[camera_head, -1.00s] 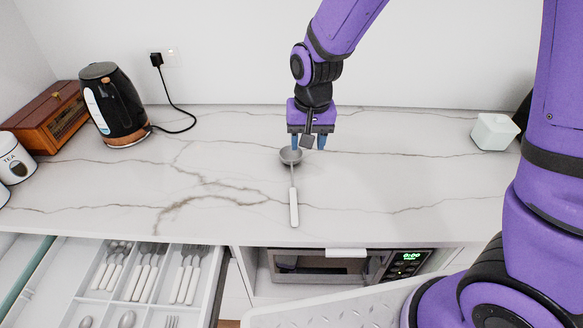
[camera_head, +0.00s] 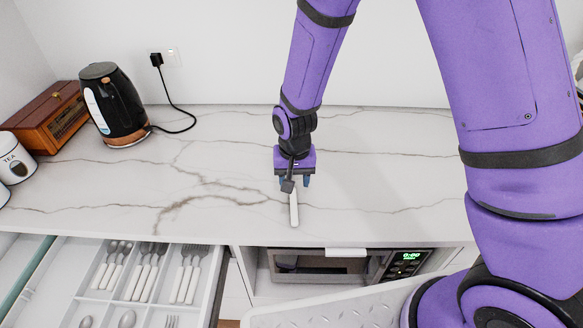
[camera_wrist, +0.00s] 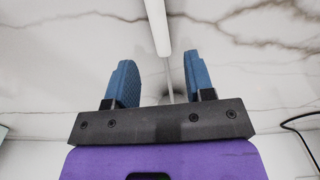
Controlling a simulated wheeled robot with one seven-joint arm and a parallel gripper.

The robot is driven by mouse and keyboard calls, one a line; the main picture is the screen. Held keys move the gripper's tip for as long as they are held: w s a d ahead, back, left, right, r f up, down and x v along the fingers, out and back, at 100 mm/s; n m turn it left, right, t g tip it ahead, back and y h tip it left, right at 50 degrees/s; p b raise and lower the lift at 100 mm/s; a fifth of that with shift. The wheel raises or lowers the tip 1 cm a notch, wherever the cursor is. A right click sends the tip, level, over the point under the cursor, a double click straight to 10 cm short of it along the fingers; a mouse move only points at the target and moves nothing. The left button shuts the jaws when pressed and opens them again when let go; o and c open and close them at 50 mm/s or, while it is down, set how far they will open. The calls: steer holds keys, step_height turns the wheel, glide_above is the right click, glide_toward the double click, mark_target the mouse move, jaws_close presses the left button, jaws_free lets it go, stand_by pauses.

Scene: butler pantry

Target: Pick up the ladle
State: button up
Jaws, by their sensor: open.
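The ladle (camera_head: 294,209) lies on the marble counter with its white handle toward the front edge. My arm and gripper hide its grey bowl in the head view. My gripper (camera_head: 293,182) is above the ladle, pointing down, near where the handle meets the thin neck. In the wrist view the white handle (camera_wrist: 158,27) runs down from the top and the thin neck passes between the two blue fingertips of my gripper (camera_wrist: 160,75). The fingers are open, one on each side, and hold nothing. I cannot tell how high they are above the counter.
A black kettle (camera_head: 113,108) and a wooden box (camera_head: 52,118) stand at the left, by a TEA canister (camera_head: 13,160). An open cutlery drawer (camera_head: 62,270) juts out at front left. A microwave (camera_head: 325,267) sits below the counter. The counter around the ladle is clear.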

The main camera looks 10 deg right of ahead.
steer(key=shift+s+a+f, duration=0.1)
steer(key=shift+f, duration=1)
steer(key=shift+a+f, duration=0.1)
steer(key=shift+f, duration=1)
jaws_close()
